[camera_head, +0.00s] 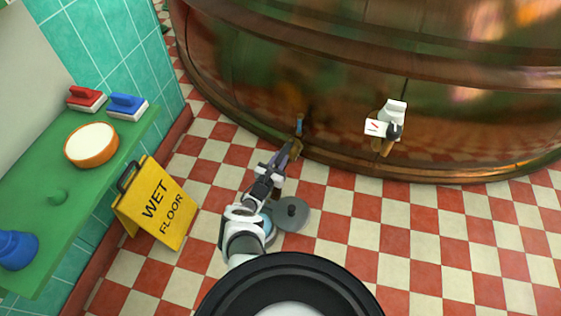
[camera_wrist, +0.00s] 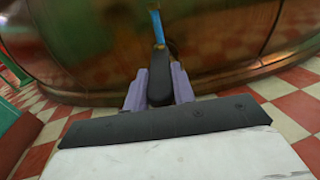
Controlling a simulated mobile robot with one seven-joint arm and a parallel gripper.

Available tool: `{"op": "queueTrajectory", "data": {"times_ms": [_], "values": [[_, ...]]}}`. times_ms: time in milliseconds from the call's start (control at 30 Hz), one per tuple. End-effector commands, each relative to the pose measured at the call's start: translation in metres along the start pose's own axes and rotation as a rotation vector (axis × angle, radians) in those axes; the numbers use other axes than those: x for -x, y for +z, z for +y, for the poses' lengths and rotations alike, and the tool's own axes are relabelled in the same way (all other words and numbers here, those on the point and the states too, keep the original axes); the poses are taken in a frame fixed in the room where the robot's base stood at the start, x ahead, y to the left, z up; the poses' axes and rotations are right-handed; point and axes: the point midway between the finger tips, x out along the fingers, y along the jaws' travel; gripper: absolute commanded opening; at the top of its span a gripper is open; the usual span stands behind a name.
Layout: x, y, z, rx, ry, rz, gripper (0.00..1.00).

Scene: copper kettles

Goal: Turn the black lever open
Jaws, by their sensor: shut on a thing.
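A black lever (camera_wrist: 158,78) with a blue part (camera_wrist: 157,25) at its far end shows in the wrist view, in front of the copper kettle (camera_wrist: 220,45). My gripper (camera_wrist: 160,72) has its two purple fingers on either side of the lever and is shut on it. In the head view my gripper (camera_head: 291,153) is low at the kettle (camera_head: 350,120) wall, by a brass fitting; the blue part (camera_head: 299,124) shows just above it. The black lever is mostly hidden by the fingers there.
A yellow wet-floor sign (camera_head: 158,203) and a green shelf (camera_head: 35,260) with brushes and a bowl (camera_head: 91,145) are at left. A grey disc (camera_head: 290,214) lies beside my arm. The checkered floor at right is clear.

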Motion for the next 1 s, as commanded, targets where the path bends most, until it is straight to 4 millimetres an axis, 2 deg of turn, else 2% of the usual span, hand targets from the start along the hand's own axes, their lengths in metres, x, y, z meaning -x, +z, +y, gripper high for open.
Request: {"op": "queueTrajectory", "data": {"times_ms": [467,500,633,1000], "values": [[-0.0018,0.0022,0.0031,-0.003,-0.012,-0.002,0.00],[-0.0018,0.0022,0.0032,-0.003,-0.012,-0.002,0.28],[-0.0014,0.0017,0.0027,-0.002,-0.012,-0.001,0.45],[0.0037,0.0019,0.0017,0.000,-0.012,0.000,0.47]]}}
